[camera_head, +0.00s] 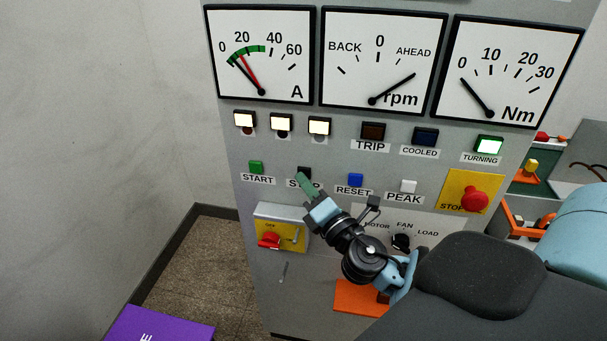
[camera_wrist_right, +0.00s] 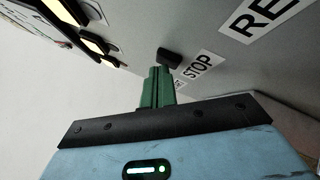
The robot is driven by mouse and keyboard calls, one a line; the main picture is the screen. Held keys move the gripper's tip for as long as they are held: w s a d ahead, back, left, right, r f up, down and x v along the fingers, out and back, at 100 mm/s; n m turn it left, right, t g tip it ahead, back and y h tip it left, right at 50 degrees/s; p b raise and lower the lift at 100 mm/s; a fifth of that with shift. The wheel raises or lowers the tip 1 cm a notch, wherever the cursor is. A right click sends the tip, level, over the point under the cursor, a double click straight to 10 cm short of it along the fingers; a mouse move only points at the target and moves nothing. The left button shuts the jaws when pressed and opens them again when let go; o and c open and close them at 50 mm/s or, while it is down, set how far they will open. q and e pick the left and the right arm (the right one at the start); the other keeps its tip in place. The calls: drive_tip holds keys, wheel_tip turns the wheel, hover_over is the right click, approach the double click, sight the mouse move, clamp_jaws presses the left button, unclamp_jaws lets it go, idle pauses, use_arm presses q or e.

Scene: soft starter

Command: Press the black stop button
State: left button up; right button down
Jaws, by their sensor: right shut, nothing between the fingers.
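The black stop button (camera_head: 304,173) sits on the grey panel above its STOP label, between the green START button (camera_head: 256,167) and the blue RESET button (camera_head: 355,180). My right gripper (camera_head: 305,180) is shut and empty, its green fingertips just in front of the stop button and covering part of the label. In the right wrist view the black button (camera_wrist_right: 169,57) shows right beyond the shut fingertips (camera_wrist_right: 159,72), beside the STOP label (camera_wrist_right: 198,66). I cannot tell whether the tips touch it. My left gripper is not in view.
A red mushroom stop button (camera_head: 474,199) on a yellow plate is at the panel's right. A red rotary switch (camera_head: 269,240) is below START. The white PEAK button (camera_head: 408,186) is right of RESET. Three dials line the top, and the TURNING lamp (camera_head: 489,145) glows green.

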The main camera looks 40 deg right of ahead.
drive_tip(key=shift+w+d, duration=0.1)
drive_tip(key=shift+d, duration=0.05)
idle(0.5)
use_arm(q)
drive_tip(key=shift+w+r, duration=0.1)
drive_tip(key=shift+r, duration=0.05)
use_arm(e)
drive_tip(key=shift+s+a, duration=0.55)
drive_tip(key=shift+a, duration=0.1)
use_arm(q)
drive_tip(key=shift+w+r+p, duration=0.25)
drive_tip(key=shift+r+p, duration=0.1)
use_arm(e)
drive_tip(key=s+a, duration=0.3)
drive_tip(key=shift+s+a, duration=0.15)
drive_tip(key=shift+a, duration=0.25)
idle(0.4)
